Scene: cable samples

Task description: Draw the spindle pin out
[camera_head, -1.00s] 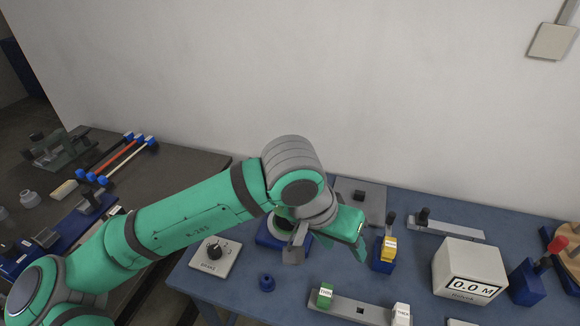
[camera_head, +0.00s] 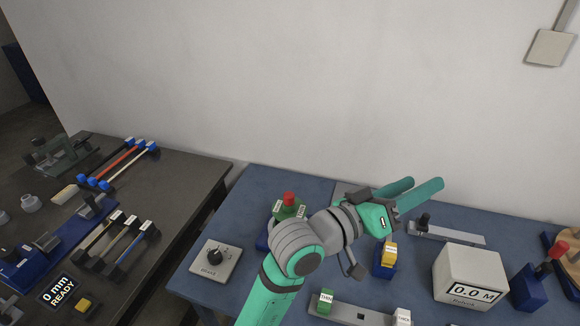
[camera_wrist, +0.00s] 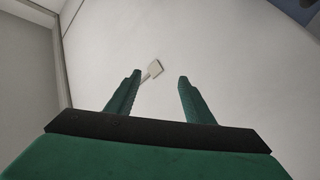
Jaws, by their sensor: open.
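A red knob (camera_head: 289,198) stands upright on a green labelled part (camera_head: 287,211) on the blue bench, partly hidden by my arm. It may be the spindle pin, but I cannot tell for sure. My gripper (camera_head: 425,183) is open and empty, raised up and to the right of the red knob, with its fingers pointing right. In the wrist view my gripper's two green fingers (camera_wrist: 159,76) are spread apart with only the wall beyond them. No bench object lies between the fingers.
A brake dial box (camera_head: 216,262) sits at the bench's left. A yellow-topped blue block (camera_head: 388,255) stands below my gripper. The display box (camera_head: 468,275) and a red-handled blue block (camera_head: 530,284) are at the right. A darker table (camera_head: 190,172) with cable samples is at the left.

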